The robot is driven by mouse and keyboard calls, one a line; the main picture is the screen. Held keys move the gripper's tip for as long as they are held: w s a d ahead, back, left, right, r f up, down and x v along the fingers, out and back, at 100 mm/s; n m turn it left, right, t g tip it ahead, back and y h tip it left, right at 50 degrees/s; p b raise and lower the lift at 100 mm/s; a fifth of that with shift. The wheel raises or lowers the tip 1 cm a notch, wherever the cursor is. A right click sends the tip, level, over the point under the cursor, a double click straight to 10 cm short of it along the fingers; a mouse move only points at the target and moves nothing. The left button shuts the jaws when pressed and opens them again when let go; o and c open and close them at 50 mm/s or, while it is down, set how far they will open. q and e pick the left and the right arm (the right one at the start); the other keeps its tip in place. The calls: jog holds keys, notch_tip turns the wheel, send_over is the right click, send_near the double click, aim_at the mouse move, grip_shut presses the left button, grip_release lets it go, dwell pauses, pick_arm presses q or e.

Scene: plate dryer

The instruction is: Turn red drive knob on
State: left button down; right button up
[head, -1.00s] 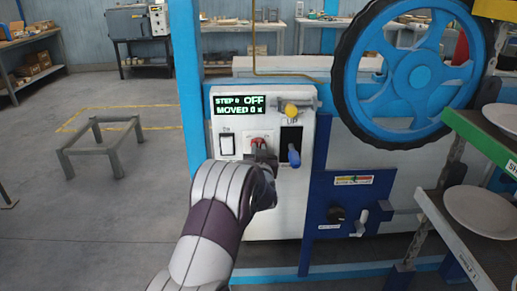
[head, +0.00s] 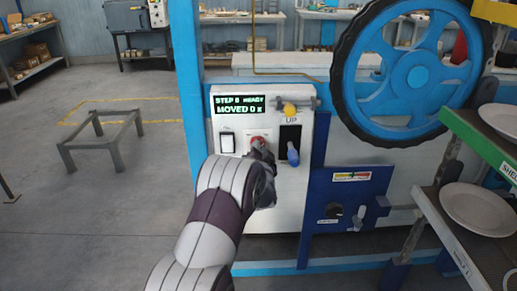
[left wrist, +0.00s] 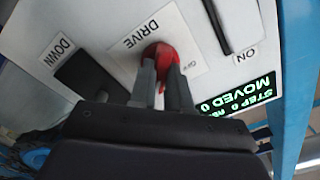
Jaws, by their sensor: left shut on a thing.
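The red drive knob (head: 258,142) sits on the white control panel (head: 226,178), below the green-lettered display (head: 240,105). The display reads STEP 0 READY and MOVED 0. My left gripper (head: 262,152) reaches the knob from below, and my arm hides part of it. In the left wrist view, the two fingers of my left gripper (left wrist: 160,85) are shut on the red knob (left wrist: 160,54), one on each side. The label DRIVE and a small OFF mark stand next to it. My right gripper is not in view.
A blue-tipped lever (head: 293,156) stands in a dark slot right of the knob, with a yellow knob (head: 290,109) above. A white switch (head: 227,144) is to the left. A large blue handwheel (head: 412,75) and a shelf with plates (head: 478,209) stand at the right.

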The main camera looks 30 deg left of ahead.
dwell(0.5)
pick_arm(q)
jog(key=c, duration=1.1)
grip_release()
jog(key=v, duration=1.2)
jog(key=shift+s+d+f, duration=0.1)
jog(key=shift+s+d, duration=0.15)
